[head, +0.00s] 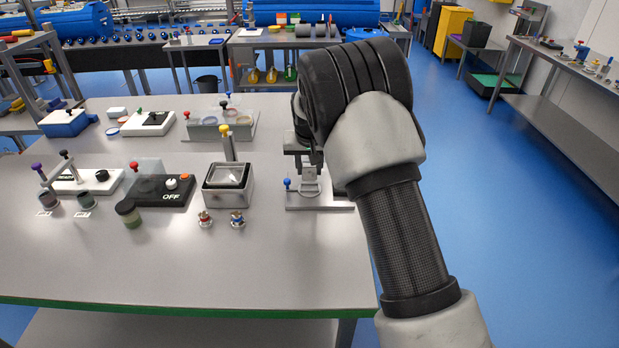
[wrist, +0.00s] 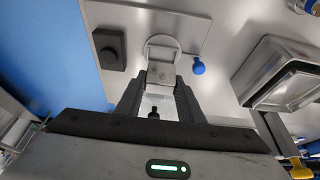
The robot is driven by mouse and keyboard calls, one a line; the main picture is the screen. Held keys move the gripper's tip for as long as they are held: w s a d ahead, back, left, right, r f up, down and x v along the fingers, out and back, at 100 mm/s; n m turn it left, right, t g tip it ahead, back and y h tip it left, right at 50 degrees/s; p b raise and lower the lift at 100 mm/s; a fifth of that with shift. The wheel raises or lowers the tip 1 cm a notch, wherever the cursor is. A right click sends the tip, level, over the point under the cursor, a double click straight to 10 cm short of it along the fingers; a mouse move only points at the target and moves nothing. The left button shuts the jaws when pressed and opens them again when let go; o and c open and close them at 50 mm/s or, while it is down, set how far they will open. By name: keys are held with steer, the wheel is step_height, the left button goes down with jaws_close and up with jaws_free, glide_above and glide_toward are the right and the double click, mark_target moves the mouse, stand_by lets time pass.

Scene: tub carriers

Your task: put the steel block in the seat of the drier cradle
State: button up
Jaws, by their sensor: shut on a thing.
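My gripper (wrist: 157,100) is shut on a small grey metal block, the steel block (wrist: 160,73), which shows between the fingertips in the wrist view. A pale ring-shaped loop (wrist: 163,40) shows just beyond the block; I cannot tell whether the two touch. Below is a flat grey plate with a blue-knobbed post, which looks like the drier cradle (head: 325,206); the plate also shows in the wrist view (wrist: 190,25). In the head view my gripper (head: 307,168) is above this plate, and my arm hides its right part. The seat itself is not clearly visible.
A square steel tub (head: 228,190) stands left of the plate, with a yellow-knobbed post (head: 228,140) behind it. Two small knobbed fittings (head: 237,219) lie in front. A black block (wrist: 108,48) stands on the plate. The table's front is clear.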

mark_target(309, 171)
steer(key=shift+f, duration=1.9)
steer(key=o, duration=1.3)
steer(key=shift+s+r, duration=0.1)
steer(key=shift+r, duration=0.3)
steer(key=v, duration=1.2)
steer(key=s+d+r, duration=0.4)
steer(key=s+r, duration=0.2)
steer(key=s, duration=0.1)
steer(key=s+d+r, duration=0.5)
steer(key=s+r, duration=0.1)
steer(key=s, duration=0.1)
steer(key=shift+t, duration=0.5)
steer(key=s+d, duration=0.1)
steer(key=s, duration=0.6)
steer(key=s+d, duration=0.2)
steer(key=s, duration=0.6)
steer(key=s+d, duration=0.2)
steer(key=s, duration=0.5)
steer(key=shift+s+r, duration=0.4)
